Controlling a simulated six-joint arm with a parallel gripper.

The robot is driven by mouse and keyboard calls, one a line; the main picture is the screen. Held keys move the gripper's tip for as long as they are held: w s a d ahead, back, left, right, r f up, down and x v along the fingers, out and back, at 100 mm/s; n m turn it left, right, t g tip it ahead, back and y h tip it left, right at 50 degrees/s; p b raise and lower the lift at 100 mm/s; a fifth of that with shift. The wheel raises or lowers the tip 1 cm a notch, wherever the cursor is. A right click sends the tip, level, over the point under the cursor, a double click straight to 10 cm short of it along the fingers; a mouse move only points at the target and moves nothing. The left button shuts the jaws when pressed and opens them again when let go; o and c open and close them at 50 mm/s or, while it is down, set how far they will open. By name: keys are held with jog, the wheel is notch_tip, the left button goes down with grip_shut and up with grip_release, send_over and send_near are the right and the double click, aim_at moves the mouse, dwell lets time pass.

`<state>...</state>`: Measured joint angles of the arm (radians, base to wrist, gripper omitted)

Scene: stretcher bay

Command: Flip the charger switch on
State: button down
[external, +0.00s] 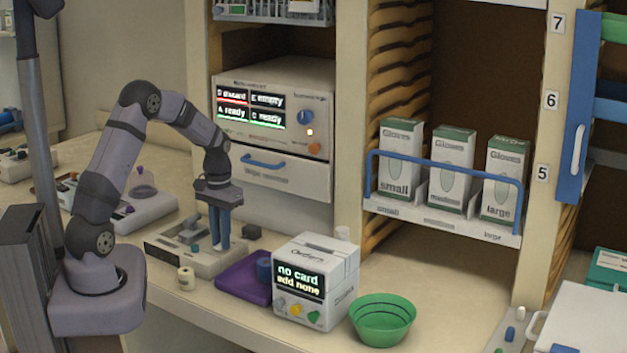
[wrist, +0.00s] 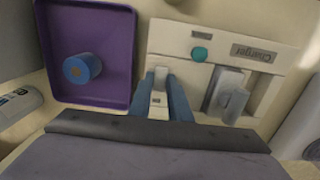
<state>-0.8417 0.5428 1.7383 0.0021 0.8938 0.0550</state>
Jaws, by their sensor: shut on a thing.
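The charger (external: 168,253) is a flat cream unit on the counter, and in the wrist view its panel (wrist: 225,38) carries a "Charger" label. It has a teal round button (wrist: 200,54) and a grey raised holder (wrist: 228,95). A pale switch lever (wrist: 160,82) stands at the panel's left part in the wrist view. My gripper (external: 219,246) points down over the charger; its blue fingers (wrist: 163,98) are on both sides of the lever, shut on it. The lower part of the switch is partly hidden by the fingers, and I cannot tell its position.
A purple tray (wrist: 112,90) holding a blue roll (wrist: 82,68) lies right beside the charger. A white box with a "no card" display (external: 316,275) and a green bowl (external: 382,318) stand farther right. A display cabinet (external: 275,110) is behind.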

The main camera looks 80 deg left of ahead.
jog(key=shift+w+a+r+g+h+p, duration=0.15)
jog(key=shift+w+r+g+h+p, duration=0.2)
jog(key=shift+p, duration=0.55)
jog(key=shift+a+f+g+h+p, duration=0.15)
jog(key=shift+f+g+h+p, duration=0.2)
jog(key=shift+p, duration=0.3)
jog(key=c, duration=1.6)
grip_release()
jog(key=shift+c, duration=0.2)
notch_tip(320, 180, up, 7)
jog(key=w+a+b, duration=0.1)
jog(key=b, duration=0.1)
jog(key=shift+r+b, duration=0.15)
jog(key=shift+b, duration=0.2)
